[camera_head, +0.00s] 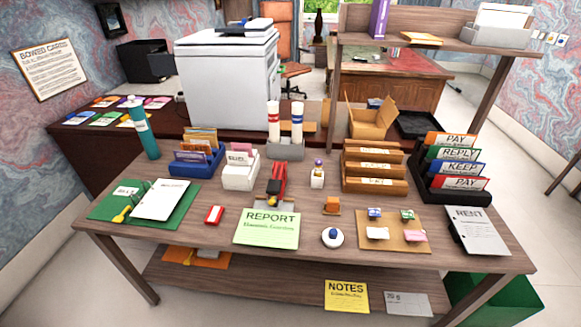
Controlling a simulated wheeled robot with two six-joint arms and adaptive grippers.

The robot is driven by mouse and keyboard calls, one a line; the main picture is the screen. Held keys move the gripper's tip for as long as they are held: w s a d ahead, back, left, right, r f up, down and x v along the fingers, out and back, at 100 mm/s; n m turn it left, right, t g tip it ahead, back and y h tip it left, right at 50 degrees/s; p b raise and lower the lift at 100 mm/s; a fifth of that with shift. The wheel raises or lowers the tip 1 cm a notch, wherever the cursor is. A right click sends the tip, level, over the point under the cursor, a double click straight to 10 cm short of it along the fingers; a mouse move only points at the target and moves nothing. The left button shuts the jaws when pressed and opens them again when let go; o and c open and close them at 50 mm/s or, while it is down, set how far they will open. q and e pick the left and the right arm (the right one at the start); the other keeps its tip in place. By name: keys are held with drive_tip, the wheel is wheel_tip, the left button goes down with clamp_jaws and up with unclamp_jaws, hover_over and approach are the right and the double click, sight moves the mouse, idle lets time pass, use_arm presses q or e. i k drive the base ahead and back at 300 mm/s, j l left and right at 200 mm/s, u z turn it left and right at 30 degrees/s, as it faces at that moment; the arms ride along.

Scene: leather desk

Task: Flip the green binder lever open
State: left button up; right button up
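The green binder (184,215) lies open and flat at the left end of the wooden desk. A stack of white paper (160,200) rests on its right part. A yellow lever (121,216) shows at its front left, beside thin upright green parts that look like the rings. The lever is too small here to tell its exact angle. A small white label (126,191) is on the binder's left part. Neither of my grippers is in view, and nothing touches the binder.
A teal bottle (147,135) stands behind the binder. A blue card holder (198,162) and a white card box (240,172) stand to its right rear. A red stapler-like item (277,183), a small red box (214,215) and a green report (267,230) lie further right.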

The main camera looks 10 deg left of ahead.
sight(117, 219)
drive_tip(key=u, duration=1.65)
